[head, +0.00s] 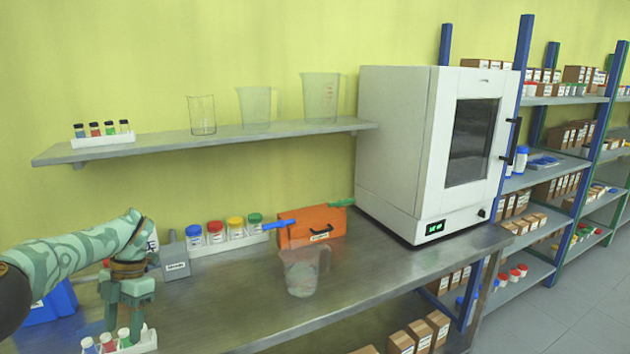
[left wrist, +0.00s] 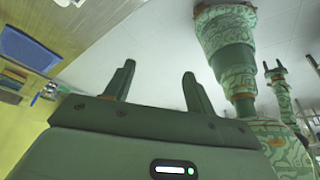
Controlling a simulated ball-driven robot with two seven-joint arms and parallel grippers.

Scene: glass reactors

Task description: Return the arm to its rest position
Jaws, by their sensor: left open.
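My left arm comes in from the left in the head view, patterned in green. My left gripper (head: 126,312) hangs fingers down over the left end of the bench, just behind a small white rack of vials (head: 148,340) at the front edge. In the left wrist view its two fingers (left wrist: 158,88) stand apart with nothing between them. It is open and empty. Green parts of my own body show at the right of that view. A small forked green end there may be my right gripper (left wrist: 275,74), too small to read.
The metal bench (head: 225,310) holds a clear beaker (head: 302,273), an orange box (head: 314,229), a rack of colored-lid jars (head: 240,241), a grey block (head: 174,258) and a blue bin (head: 48,307). A white oven (head: 400,150) stands right. A wall shelf (head: 160,147) holds glassware and vials.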

